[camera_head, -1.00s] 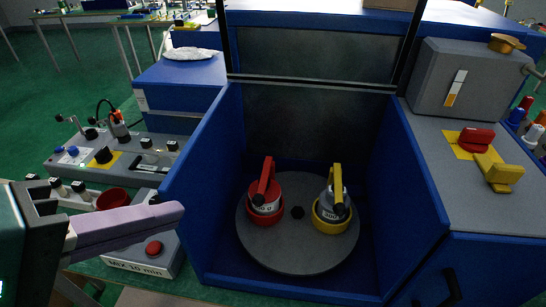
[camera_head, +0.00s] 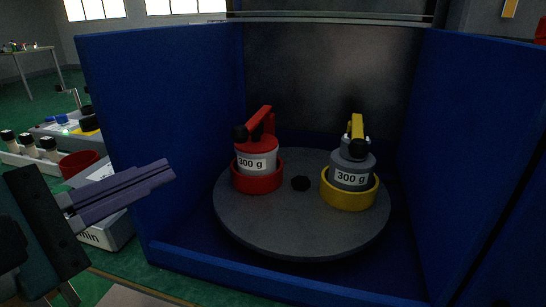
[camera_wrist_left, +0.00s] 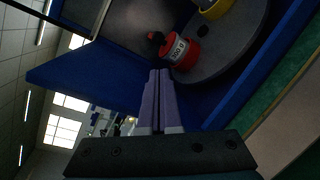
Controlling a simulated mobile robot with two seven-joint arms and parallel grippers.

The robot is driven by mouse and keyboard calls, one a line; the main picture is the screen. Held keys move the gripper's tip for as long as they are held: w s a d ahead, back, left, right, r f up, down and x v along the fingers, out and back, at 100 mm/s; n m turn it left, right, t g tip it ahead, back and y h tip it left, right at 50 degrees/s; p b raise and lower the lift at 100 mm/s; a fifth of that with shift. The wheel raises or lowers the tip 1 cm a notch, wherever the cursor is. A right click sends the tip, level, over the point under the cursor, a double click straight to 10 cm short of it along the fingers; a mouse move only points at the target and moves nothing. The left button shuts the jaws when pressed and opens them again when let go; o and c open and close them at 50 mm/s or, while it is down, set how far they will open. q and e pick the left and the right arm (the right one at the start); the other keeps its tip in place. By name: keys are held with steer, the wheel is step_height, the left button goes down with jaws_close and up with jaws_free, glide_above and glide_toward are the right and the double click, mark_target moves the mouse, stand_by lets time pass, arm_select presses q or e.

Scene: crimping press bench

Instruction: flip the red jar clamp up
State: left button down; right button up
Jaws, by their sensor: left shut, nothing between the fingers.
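The red jar (camera_head: 257,163) stands in a red cup on the round grey turntable (camera_head: 300,232) inside the blue box. Its red clamp (camera_head: 260,121) slants across the top, with a dark knob at its left end. My left gripper (camera_head: 172,170) is shut and empty, outside the box at the left, well apart from the jar. In the left wrist view its two fingers (camera_wrist_left: 159,75) lie together and point toward the red jar (camera_wrist_left: 181,52). My right gripper is not in view.
A grey jar (camera_head: 351,172) with a yellow clamp stands in a yellow cup at the turntable's right. The blue left wall (camera_head: 160,130) stands between my left gripper and the red jar. The box front is open, with a low front edge.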

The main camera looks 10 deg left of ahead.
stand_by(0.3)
arm_select(q)
steer(key=x, duration=1)
steer(key=shift+b, duration=0.4)
steer(key=shift+a, duration=0.1)
